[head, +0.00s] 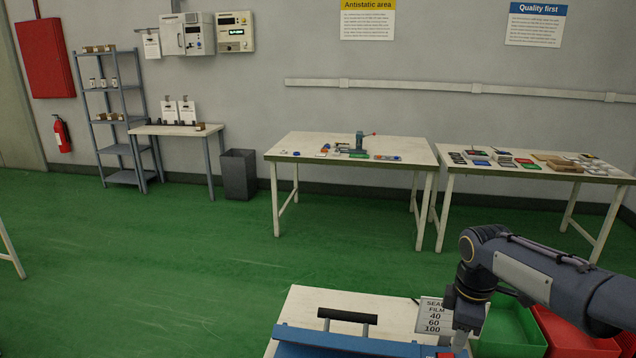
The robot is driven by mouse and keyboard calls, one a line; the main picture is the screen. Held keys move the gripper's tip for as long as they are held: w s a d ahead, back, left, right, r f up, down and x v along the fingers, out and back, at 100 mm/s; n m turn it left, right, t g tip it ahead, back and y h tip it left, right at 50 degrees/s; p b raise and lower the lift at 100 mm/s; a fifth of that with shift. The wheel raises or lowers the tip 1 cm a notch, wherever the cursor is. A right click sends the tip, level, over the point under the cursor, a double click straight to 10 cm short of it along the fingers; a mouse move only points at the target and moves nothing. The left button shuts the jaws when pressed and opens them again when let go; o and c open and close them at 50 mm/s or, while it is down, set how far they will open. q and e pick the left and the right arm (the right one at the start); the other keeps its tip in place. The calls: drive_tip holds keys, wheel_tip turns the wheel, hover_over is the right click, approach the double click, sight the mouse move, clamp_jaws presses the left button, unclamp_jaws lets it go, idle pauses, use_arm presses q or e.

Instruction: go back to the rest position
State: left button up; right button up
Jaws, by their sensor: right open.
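My right arm comes in from the right edge in the head view and bends down at its wrist. My right gripper (457,342) points down at the bottom of the picture, over the right end of a blue device with a black handle (347,315). The jaws are small and partly cut off by the frame's lower edge, and nothing can be seen held in them. A sign with "SEAL FILM 40 60 100" (433,316) stands just left of the gripper, partly covered by it. My left gripper is not in view.
The near white table (300,302) carries the blue device. A green bin (508,328) and a red bin (570,335) stand right of it, under my arm. Two tables (300,145) (460,195) with small parts stand by the wall. Green floor (190,260) between is clear.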

drive_tip(key=s+a+r+m+t+y, duration=0.1)
drive_tip(key=s+a+r+m, duration=0.15)
drive_tip(key=s, duration=0.35)
drive_tip(key=s+a+r+m+t+y, duration=0.1)
drive_tip(key=s+m, duration=0.3)
drive_tip(key=s, duration=0.3)
drive_tip(key=s+a+f+m+t+y, duration=0.2)
drive_tip(key=s+a+m, duration=0.4)
drive_tip(key=s, duration=0.5)
drive_tip(key=shift+s+f+m+t, duration=0.25)
drive_tip(key=shift+f+m+t, duration=0.15)
drive_tip(key=shift+f+m, duration=0.35)
drive_tip(key=shift+a+r, duration=0.1)
